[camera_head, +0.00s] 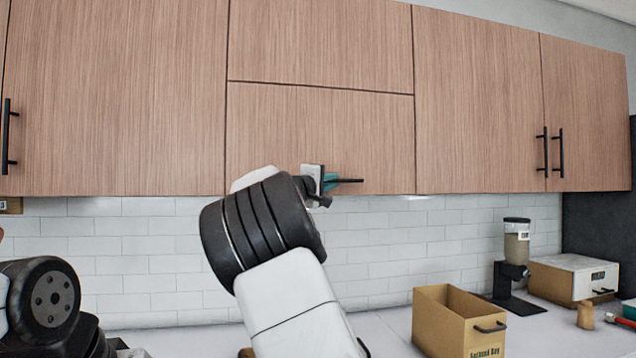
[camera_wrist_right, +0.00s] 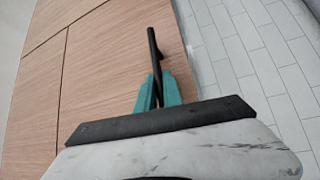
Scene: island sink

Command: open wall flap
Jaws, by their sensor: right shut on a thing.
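The wall flap (camera_head: 300,125) is a wood-grain panel in the middle of the wall cabinets, below another panel. It looks flush with its neighbours and closed. Its black bar handle (camera_head: 350,180) runs along its lower edge; my right arm hides the handle's left part. My right gripper (camera_head: 328,181) is at the handle. In the right wrist view, the teal fingers of my right gripper (camera_wrist_right: 158,92) are shut on the handle (camera_wrist_right: 153,50), which sticks out beyond them. The flap also shows in that view (camera_wrist_right: 115,70). My left gripper is not in view; only part of my left arm shows at lower left.
Tall cabinet doors with black handles flank the flap, on the left (camera_head: 110,100) and right (camera_head: 480,100). Below is a white tiled wall (camera_head: 150,250). A cardboard-coloured box (camera_head: 440,325), a dispenser (camera_head: 515,250) and a wood-sided appliance (camera_head: 570,280) stand on the counter at right.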

